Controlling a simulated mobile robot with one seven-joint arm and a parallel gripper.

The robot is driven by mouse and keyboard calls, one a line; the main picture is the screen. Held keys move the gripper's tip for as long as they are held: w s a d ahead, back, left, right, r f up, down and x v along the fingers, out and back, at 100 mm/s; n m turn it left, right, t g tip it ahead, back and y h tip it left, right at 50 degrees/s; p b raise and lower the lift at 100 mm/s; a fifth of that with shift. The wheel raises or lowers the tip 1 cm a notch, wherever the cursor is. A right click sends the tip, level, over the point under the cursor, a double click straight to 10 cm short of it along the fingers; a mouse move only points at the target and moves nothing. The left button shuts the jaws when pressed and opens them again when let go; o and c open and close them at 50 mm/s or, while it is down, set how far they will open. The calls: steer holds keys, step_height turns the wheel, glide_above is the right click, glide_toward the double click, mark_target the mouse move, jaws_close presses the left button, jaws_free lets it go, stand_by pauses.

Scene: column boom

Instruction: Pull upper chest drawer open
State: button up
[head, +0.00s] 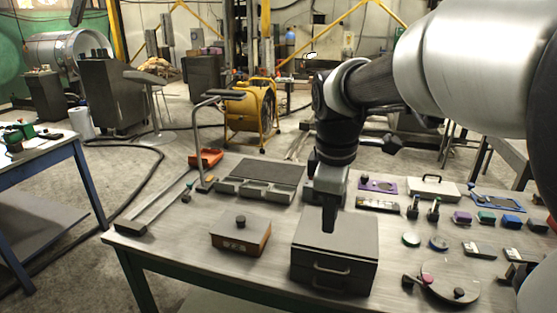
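The chest (308,262) is a dark grey box with a flat top, standing at the front edge of the workbench. Its front shows two bar handles, one above the other. The upper drawer handle (331,270) is pale and sits just below the top. The lower handle (328,289) is darker. Both drawers look closed. My gripper (329,226) points down over the chest top, behind the front face and apart from the handles in the picture. Its fingers overlap in this view, so their opening cannot be told, nor whether they touch the top.
A wooden box with a black knob (238,238) stands left of the chest. A round plate with knobs (450,280) lies to the right. Several small blocks and a purple panel (378,185) lie behind and right. A grey tray (255,190) is behind. Open space lies before the bench.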

steer(key=b, duration=0.3)
glide_toward(324, 263)
steer(key=f, duration=0.2)
steer(key=s+f, duration=0.1)
steer(key=f, duration=0.3)
steer(key=shift+s+a+f, duration=0.1)
steer(key=shift+s+a, duration=0.05)
steer(key=shift+s, duration=0.15)
jaws_close()
stand_by(0.9)
